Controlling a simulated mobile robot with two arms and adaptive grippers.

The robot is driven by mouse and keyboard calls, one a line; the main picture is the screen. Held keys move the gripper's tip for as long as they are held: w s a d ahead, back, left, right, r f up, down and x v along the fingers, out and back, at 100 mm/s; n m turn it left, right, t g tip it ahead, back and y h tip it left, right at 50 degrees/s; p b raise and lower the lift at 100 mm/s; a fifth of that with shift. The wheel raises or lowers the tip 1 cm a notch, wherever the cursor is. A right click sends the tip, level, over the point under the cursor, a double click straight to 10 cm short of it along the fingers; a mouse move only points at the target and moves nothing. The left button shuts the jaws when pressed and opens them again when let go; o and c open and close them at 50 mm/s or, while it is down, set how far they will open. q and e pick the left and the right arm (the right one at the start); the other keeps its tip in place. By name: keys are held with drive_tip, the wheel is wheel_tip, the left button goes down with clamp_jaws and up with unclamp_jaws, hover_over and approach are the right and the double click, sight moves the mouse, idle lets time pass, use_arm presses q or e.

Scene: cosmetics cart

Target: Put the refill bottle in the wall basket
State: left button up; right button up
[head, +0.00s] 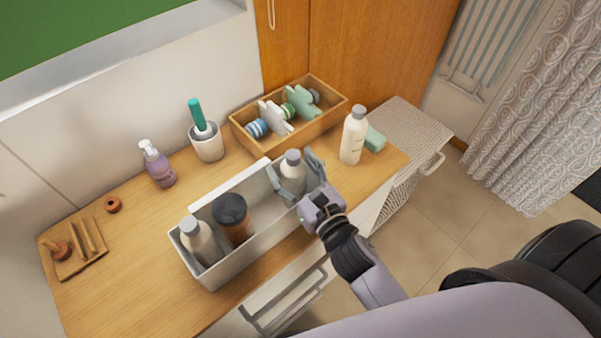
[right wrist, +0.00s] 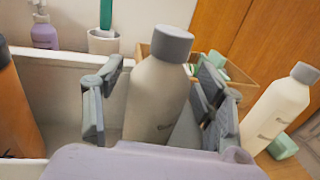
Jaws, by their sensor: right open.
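A beige bottle with a grey cap (head: 292,172) stands at the right end of a long grey bin (head: 250,247). It also shows in the right wrist view (right wrist: 157,95), slightly tilted in the picture. My right gripper (head: 294,163) is open, with its fingers on either side of this bottle; visible gaps remain in the right wrist view. Another grey-capped bottle (head: 198,241) stands at the bin's left end. A paler bottle (head: 353,138) stands on the counter to the right. I cannot tell from labels which is the refill bottle. No basket on the wall is clearly visible. My left gripper is out of view.
A dark-lidded brown jar (head: 233,221) stands mid-bin. Behind are a wooden box (head: 312,129) of small items, a brush holder (head: 207,144) and a purple pump bottle (head: 157,167). A green block (head: 375,139) lies beside the pale bottle. A perforated white hamper (head: 418,128) stands right of the counter.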

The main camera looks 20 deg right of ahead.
drive_tip(key=shift+s, duration=0.25)
drive_tip(key=s+d+b, duration=0.1)
drive_tip(key=s+b, duration=0.3)
drive_tip(key=s, duration=0.7)
drive_tip(key=shift+s+d+r, duration=0.15)
drive_tip(key=shift+s+d, duration=0.05)
drive_tip(key=shift+d, duration=0.2)
